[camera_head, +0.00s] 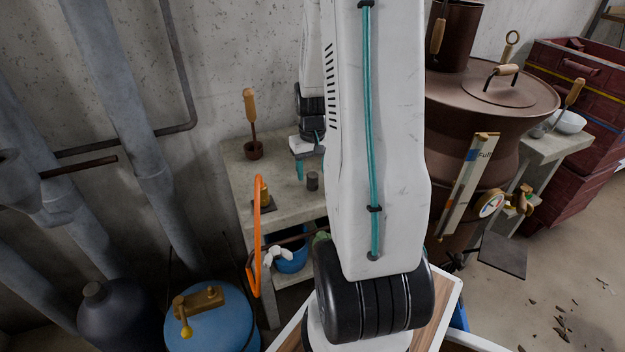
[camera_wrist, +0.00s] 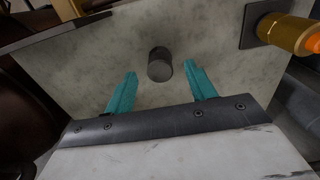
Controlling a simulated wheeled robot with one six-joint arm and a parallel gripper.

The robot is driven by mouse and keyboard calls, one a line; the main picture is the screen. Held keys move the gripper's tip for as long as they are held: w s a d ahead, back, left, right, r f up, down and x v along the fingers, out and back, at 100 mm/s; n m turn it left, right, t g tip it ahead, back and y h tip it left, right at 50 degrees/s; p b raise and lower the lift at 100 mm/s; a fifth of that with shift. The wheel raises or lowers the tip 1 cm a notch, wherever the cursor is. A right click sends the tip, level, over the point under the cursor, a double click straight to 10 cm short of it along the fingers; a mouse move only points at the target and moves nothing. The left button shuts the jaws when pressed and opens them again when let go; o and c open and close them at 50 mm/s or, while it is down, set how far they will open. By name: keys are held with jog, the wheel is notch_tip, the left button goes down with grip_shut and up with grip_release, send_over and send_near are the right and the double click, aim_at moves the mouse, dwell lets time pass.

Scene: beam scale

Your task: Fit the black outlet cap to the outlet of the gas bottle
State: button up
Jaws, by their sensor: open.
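The black outlet cap (camera_head: 312,181) is a small dark cylinder standing upright on a concrete table, clear of other objects. It also shows in the wrist view (camera_wrist: 160,66). My gripper (camera_head: 309,164) is open, its teal fingers over the table. In the wrist view my gripper (camera_wrist: 160,72) has one finger on each side of the cap, with gaps on both sides. The gas bottle (camera_head: 235,315) is blue, at the lower left of the head view, with a brass valve (camera_head: 199,300) on top. I cannot make out its outlet opening clearly.
The concrete table (camera_head: 285,205) also holds a wooden-handled tool in a brown cup (camera_head: 254,150) and a brass fitting (camera_head: 264,193). A brown boiler (camera_head: 450,135) is at right.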

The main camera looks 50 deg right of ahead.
jog(key=shift+f, duration=1.35)
jog(key=c, duration=1)
jog(key=shift+c, duration=0.2)
jog(key=shift+r, duration=0.15)
